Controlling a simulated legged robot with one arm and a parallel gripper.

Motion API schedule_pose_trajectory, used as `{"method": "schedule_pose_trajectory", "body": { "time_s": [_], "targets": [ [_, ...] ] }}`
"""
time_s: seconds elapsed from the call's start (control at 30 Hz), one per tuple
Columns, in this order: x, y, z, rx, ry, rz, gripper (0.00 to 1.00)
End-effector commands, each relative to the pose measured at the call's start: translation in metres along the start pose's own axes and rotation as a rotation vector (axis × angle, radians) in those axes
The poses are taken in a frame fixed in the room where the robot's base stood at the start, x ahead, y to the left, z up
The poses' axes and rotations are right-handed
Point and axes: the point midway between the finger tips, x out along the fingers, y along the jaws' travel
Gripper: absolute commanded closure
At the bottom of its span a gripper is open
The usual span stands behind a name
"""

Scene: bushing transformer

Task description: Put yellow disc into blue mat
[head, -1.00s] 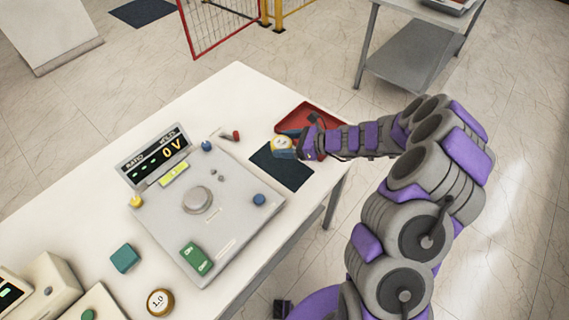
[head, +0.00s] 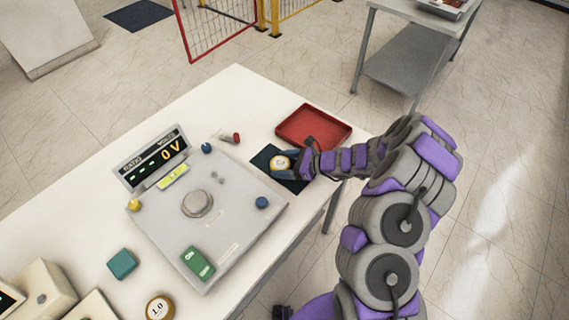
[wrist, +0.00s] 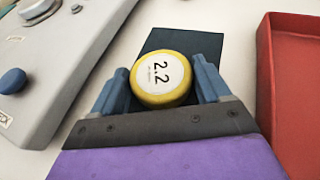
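The yellow disc (head: 280,162) has a white face, marked 2.2 in the wrist view (wrist: 162,78). It is between the two blue-grey fingers of my gripper (wrist: 163,85), which appear to touch its sides. In the head view my gripper (head: 294,165) reaches in from the right. The dark blue mat (head: 263,154) lies on the table, and the disc is over it, at or just above its surface. I cannot tell if the disc touches the mat. The mat (wrist: 185,40) also shows behind the disc in the wrist view.
A red tray (head: 313,123) is right behind the mat. A grey instrument panel (head: 200,240) with knobs stands left of it. Another round weight-like disc marked 1.0 (head: 159,308) and a teal block (head: 122,263) lie at the front left.

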Motion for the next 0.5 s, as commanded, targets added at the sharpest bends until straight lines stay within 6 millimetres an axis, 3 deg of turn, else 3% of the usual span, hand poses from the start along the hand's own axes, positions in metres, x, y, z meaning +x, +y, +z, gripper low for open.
{"method": "schedule_pose_trajectory", "body": {
  "time_s": [0.2, 0.5],
  "targets": [
    [-0.004, -0.0014, -0.0008, 0.001, -0.004, -0.002, 0.03],
    [-0.0053, -0.0013, 0.0001, 0.001, -0.001, -0.003, 0.03]
  ]
}}
